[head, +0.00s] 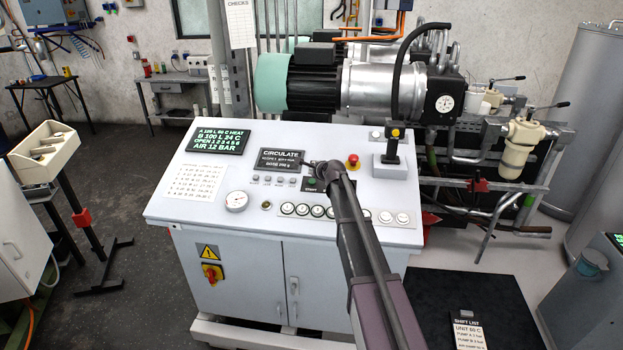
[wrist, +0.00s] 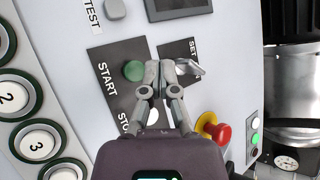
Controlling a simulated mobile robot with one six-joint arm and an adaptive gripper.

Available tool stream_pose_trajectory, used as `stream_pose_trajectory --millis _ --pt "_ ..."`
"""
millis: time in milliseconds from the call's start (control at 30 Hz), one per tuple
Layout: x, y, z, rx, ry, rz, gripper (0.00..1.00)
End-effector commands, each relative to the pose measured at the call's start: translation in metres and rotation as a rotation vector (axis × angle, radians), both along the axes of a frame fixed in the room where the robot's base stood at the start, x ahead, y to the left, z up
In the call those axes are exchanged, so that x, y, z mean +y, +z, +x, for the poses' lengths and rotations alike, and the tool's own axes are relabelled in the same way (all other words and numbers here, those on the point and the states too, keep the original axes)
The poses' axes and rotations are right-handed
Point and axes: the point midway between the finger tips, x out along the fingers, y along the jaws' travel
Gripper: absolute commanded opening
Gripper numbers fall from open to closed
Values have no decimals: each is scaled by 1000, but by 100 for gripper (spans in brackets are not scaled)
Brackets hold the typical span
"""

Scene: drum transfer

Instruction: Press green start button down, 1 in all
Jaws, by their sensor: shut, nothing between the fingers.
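The green start button (wrist: 134,70) sits on a dark plate marked START in the wrist view. It also shows in the head view (head: 312,183), close to the gripper tip. My gripper (wrist: 160,72) is shut and empty, with its fingertips just right of the green button in the wrist view. In the head view, my gripper (head: 324,168) is over the console top (head: 252,215). Its height above the panel is hard to tell. The button's surface shows and no finger covers it in the wrist view.
A white STOP button (wrist: 152,117) is partly behind the fingers. A red mushroom button (wrist: 225,132) on a yellow base is to the right. Numbered round buttons (wrist: 36,143) line the left. A black-handled lever (head: 393,150) stands at the console's right.

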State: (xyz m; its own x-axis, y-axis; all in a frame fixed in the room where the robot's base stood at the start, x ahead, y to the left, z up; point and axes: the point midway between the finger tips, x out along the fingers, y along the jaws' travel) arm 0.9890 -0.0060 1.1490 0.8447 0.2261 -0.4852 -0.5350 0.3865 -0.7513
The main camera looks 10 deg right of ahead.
Motion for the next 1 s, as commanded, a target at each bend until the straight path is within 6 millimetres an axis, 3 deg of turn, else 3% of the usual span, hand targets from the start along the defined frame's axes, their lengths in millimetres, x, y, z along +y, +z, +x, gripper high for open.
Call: stream_pose_trajectory --millis 300,1000 --pt "2 20 -6 0 0 0 0" --pt "3 19 -9 2 5 -7 0"
